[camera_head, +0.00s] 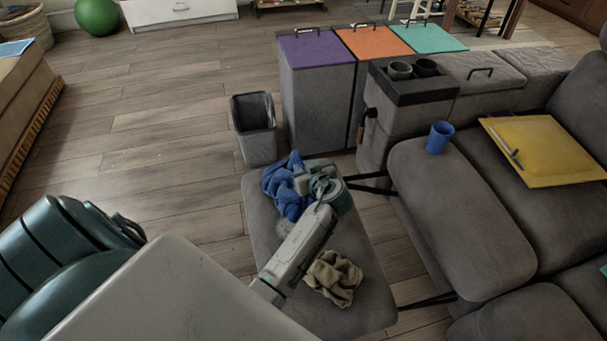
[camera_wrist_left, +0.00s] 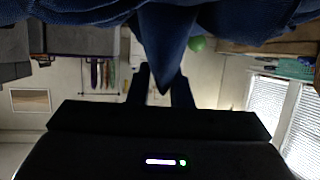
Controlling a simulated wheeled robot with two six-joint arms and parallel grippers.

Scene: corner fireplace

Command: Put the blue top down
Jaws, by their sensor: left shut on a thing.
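The blue top (camera_head: 285,188) is a crumpled blue cloth over the far left part of a grey padded seat (camera_head: 345,312). My left gripper (camera_head: 303,180) is at its right side, shut on it. In the left wrist view the blue top (camera_wrist_left: 165,42) hangs in a point between the fingers of the left gripper (camera_wrist_left: 162,82) and fills the top edge. I cannot tell whether the cloth touches the seat or hangs just above it. My right gripper is not in view.
A crumpled beige cloth (camera_head: 334,278) lies on the same seat. A grey open bin (camera_head: 254,145) stands behind it. Lidded boxes, purple (camera_head: 314,48), orange (camera_head: 373,42) and green (camera_head: 429,38), stand further back. A sofa (camera_head: 455,215) with a blue cup (camera_head: 439,137) is right.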

